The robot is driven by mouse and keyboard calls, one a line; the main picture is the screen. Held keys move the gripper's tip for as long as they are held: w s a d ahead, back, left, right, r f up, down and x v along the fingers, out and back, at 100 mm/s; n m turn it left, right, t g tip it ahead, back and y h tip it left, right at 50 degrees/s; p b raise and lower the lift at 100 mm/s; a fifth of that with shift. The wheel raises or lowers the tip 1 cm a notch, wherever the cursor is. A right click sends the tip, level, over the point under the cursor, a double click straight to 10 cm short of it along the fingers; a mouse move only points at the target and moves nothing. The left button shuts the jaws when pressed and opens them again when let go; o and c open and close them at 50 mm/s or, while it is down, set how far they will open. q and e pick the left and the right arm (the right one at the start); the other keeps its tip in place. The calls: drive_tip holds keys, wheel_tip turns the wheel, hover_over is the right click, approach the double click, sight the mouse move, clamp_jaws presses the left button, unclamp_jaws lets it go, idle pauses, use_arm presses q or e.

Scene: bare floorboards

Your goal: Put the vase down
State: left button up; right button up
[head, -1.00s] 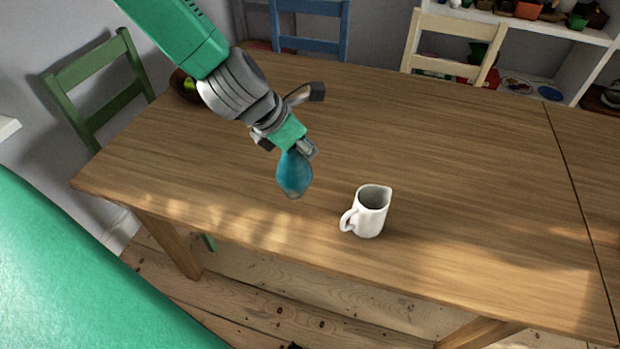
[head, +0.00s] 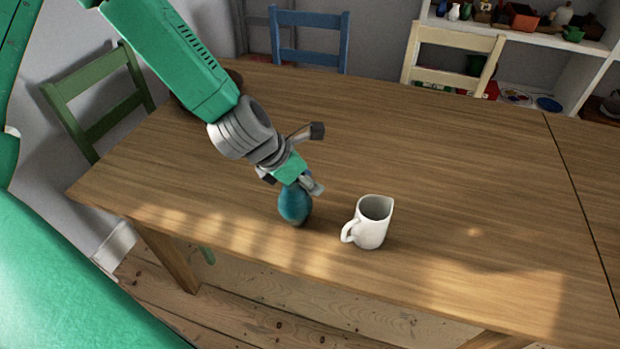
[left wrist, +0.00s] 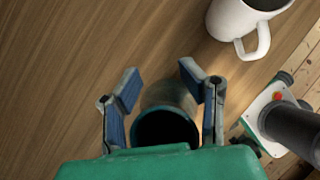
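The vase (head: 294,205) is a rounded blue-teal shape in the head view. Its base looks to be at the tabletop, near the front edge and left of the white jug; contact is hard to tell. My left gripper (head: 309,186) reaches down to its upper part. In the left wrist view the vase's dark open mouth (left wrist: 166,128) faces the camera. My right gripper is not in view.
A white jug (head: 372,222) stands just right of the vase, handle toward it; it also shows in the left wrist view (left wrist: 240,18). A dark bowl (head: 183,103) is at the far left of the wooden table (head: 440,160). The table's right and back are clear.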

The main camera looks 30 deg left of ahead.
use_arm(q)
drive_tip(key=shift+s+r, duration=0.2)
drive_tip(key=shift+r, duration=0.3)
drive_tip(key=p+v, duration=0.3)
drive_tip(key=v, duration=0.8)
drive_tip(key=m+g+y, duration=0.2)
drive_tip(key=m, duration=0.5)
approach(281, 202)
wheel_tip(281, 202, down, 4)
drive_tip(key=s+f+m, duration=0.2)
drive_tip(key=m, duration=0.1)
drive_tip(key=s+f+m+g, duration=0.1)
drive_tip(key=f+m, duration=0.1)
drive_tip(key=m, duration=0.1)
drive_tip(key=s+a+f+m+y, duration=0.1)
drive_tip(key=s+f+m, duration=0.1)
drive_tip(key=f+m, duration=0.1)
drive_tip(key=shift+s+f+m, duration=0.1)
drive_tip(key=shift+s+m, duration=0.3)
drive_tip(key=shift+m, duration=0.1)
drive_tip(key=s+d+f+m+g, duration=0.2)
drive_tip(key=s+f+m, duration=0.5)
drive_tip(key=m, duration=0.6)
drive_tip(key=shift+s+d+f+m, duration=0.25)
drive_tip(key=shift+s+f+m, duration=0.15)
drive_tip(key=shift+s, duration=0.85)
drive_tip(key=shift+f, duration=0.15)
